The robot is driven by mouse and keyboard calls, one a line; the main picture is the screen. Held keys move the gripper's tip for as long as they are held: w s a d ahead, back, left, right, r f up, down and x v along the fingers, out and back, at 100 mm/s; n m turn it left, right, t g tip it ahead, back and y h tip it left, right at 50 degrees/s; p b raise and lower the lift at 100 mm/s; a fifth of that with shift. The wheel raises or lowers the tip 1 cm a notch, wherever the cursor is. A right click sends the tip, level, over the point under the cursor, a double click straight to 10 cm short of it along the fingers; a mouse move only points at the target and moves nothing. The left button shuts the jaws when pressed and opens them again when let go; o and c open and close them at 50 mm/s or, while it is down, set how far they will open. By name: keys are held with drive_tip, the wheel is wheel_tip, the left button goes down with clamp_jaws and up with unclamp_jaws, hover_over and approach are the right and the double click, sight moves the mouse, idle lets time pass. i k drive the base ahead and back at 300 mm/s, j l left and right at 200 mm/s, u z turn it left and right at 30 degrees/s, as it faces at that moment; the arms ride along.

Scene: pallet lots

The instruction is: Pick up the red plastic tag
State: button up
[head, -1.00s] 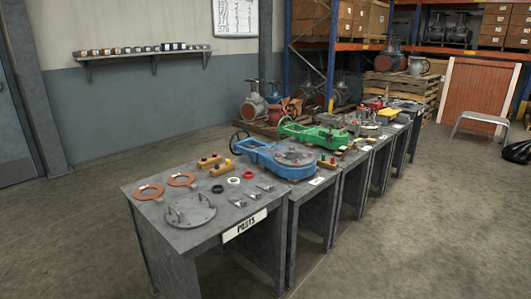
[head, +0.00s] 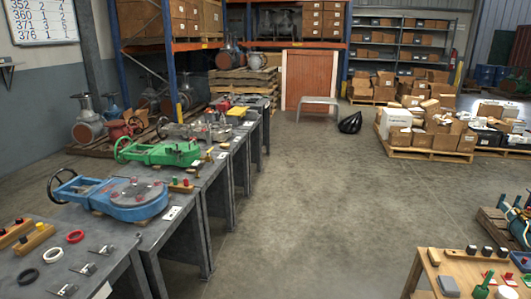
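I cannot make out for sure which thing is the red plastic tag. A red ring (head: 75,236) lies on the near grey bench at left, beside a white ring (head: 53,255) and a black ring (head: 27,276). Small red and green pieces stand on a wooden block (head: 181,188) by the blue valve. My gripper is not in view.
A row of grey benches (head: 165,240) runs away at left, bearing a blue valve (head: 125,200) and a green valve (head: 160,152). A wooden table (head: 432,279) stands at lower right. The concrete floor between is clear. Pallets of cartons (head: 430,128) and a black bag (head: 350,123) lie farther back.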

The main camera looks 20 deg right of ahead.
sight(508, 278)
drive_tip(key=i+l+z, duration=0.1)
drive_tip(key=i+z, duration=1.3)
drive_tip(key=i+j+z, duration=0.1)
drive_tip(key=i+z, duration=0.35)
drive_tip(key=i+j+z, duration=0.1)
drive_tip(key=i+z, duration=0.25)
drive_tip(key=i+j+z, duration=0.15)
drive_tip(key=i+z, duration=0.2)
drive_tip(key=i+j+z, duration=0.2)
drive_tip(key=z, duration=0.2)
